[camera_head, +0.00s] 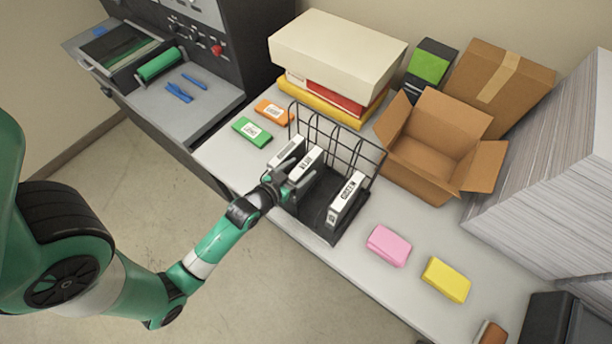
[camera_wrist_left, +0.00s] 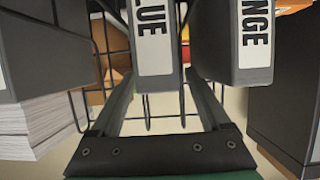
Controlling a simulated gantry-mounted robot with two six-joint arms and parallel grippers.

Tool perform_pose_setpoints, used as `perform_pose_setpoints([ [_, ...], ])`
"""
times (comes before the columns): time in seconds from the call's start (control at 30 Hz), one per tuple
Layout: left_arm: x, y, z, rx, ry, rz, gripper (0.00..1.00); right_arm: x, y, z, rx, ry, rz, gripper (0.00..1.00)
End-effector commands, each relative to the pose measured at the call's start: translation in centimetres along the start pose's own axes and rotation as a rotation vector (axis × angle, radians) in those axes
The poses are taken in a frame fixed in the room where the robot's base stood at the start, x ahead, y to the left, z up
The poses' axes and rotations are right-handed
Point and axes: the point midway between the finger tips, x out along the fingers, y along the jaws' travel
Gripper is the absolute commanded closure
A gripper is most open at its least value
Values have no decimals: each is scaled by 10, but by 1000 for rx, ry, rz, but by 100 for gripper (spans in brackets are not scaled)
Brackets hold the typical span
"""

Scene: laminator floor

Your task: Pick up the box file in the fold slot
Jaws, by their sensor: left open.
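A black wire rack (camera_head: 362,160) on the table holds three dark box files with white spine labels: a left one (camera_head: 287,150), a middle one (camera_head: 305,163) and a right one (camera_head: 347,195). My left gripper (camera_head: 282,190) is at the front of the rack, close to the middle file. In the left wrist view its open fingers (camera_wrist_left: 158,90) reach up on either side of a grey file (camera_wrist_left: 153,62) whose label shows "LUE". A neighbouring file (camera_wrist_left: 240,65) there shows "NGE". No slot label reading "fold" is legible. My right gripper is not in view.
Orange (camera_head: 274,112) and green (camera_head: 252,131) labelled blocks lie left of the rack. Pink (camera_head: 388,245) and yellow (camera_head: 446,279) blocks lie to the right. An open carton (camera_head: 430,152) and large stacked boxes (camera_head: 335,52) stand behind. The front table strip is mostly clear.

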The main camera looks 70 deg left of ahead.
Motion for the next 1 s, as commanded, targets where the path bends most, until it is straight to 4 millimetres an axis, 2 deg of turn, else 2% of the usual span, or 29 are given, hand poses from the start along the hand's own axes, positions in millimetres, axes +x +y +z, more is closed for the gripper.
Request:
perform_pose_setpoints([
  [0.03, 10, 0, -1, 0, 1, 0, 20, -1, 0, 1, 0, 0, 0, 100],
  [0.13, 22, 0, 0, 0, 1, -1, 20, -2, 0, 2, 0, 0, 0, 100],
  [0.37, 24, 0, 0, 0, 0, -1, 20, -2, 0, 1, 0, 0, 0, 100],
  [0.47, 24, 0, 0, 0, 0, -1, 34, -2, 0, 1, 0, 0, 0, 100],
  [0.83, 24, 0, 0, 0, 0, -1, 100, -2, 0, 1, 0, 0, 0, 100],
  [1.0, 24, 0, 0, 0, 0, -1, 100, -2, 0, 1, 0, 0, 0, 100],
])
